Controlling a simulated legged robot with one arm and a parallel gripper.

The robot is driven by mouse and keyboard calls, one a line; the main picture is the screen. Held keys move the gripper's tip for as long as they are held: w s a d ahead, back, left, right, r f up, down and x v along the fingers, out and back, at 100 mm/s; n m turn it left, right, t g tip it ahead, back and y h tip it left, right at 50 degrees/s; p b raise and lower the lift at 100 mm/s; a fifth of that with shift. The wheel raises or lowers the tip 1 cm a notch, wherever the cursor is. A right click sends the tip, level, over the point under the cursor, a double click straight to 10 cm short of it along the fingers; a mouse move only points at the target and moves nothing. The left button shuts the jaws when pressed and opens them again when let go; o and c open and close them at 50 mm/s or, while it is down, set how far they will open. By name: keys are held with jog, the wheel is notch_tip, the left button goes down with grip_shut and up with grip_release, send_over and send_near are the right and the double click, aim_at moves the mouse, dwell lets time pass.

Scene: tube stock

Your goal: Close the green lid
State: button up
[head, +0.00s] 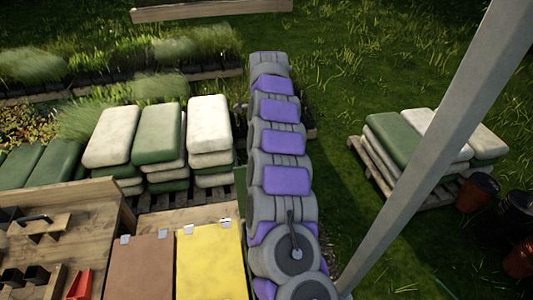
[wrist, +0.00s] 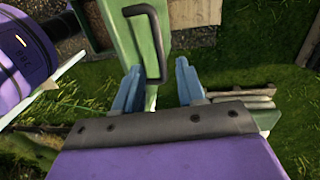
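The green lid (wrist: 122,32) shows in the wrist view as a pale green panel with a dark bar handle (wrist: 161,40). In the head view a narrow strip of green (head: 241,188) stands beside the yellow lid and looks like its edge; my arm hides the rest. My gripper (wrist: 158,72) is open, with its two blue fingers apart. The lower end of the handle appears between the fingertips in the picture; I cannot tell whether they touch. My gripper cannot be made out in the head view.
A brown lid (head: 139,268) and a yellow lid (head: 211,262) lie flat at the lower left. Stacked sacks (head: 158,132) stand behind them. A wooden tool board (head: 70,225) is at far left. Grass lies open to the right, with a loaded pallet (head: 372,170) and a grey post (head: 430,150).

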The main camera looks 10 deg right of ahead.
jog(key=f, duration=0.4)
jog(key=a+f, duration=0.1)
jog(key=f, duration=0.1)
jog(key=shift+s+f+p, duration=0.2)
jog(key=shift+s+p, duration=0.15)
jog(key=shift+d, duration=0.4)
jog(key=shift+c, duration=0.4)
jog(key=shift+a, duration=0.15)
grip_shut()
